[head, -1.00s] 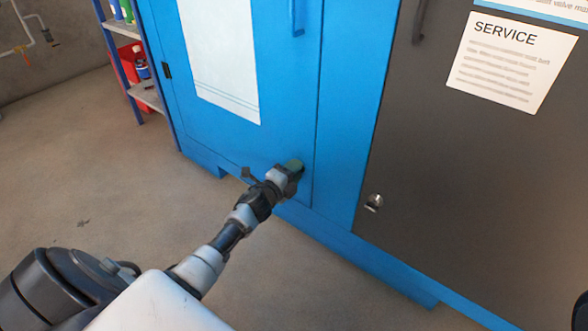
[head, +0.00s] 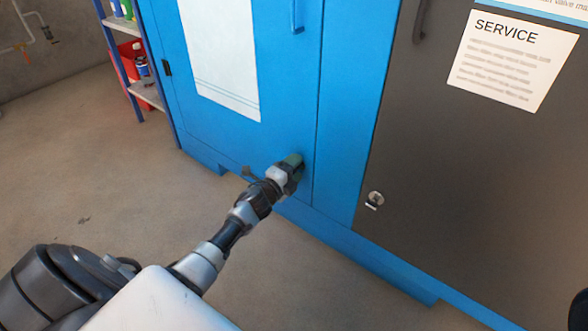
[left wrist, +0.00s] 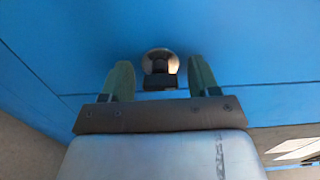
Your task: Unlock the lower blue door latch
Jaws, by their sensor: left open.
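The blue door (head: 240,140) is closed, and its lower latch is hidden behind my left gripper in the head view. In the left wrist view the latch (left wrist: 160,65) is a round metal disc with a dark tab below it on the blue panel. My left gripper (head: 296,163) is at the lower right part of the blue door. In the left wrist view its two green fingers (left wrist: 160,80) are open, one on each side of the latch, with gaps between them and it. My right gripper is not in view.
A dark grey door (head: 470,190) with a similar latch (head: 375,200) stands right of the blue door. A blue handle (head: 296,16) is above. A shelf rack (head: 143,95) stands at the left.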

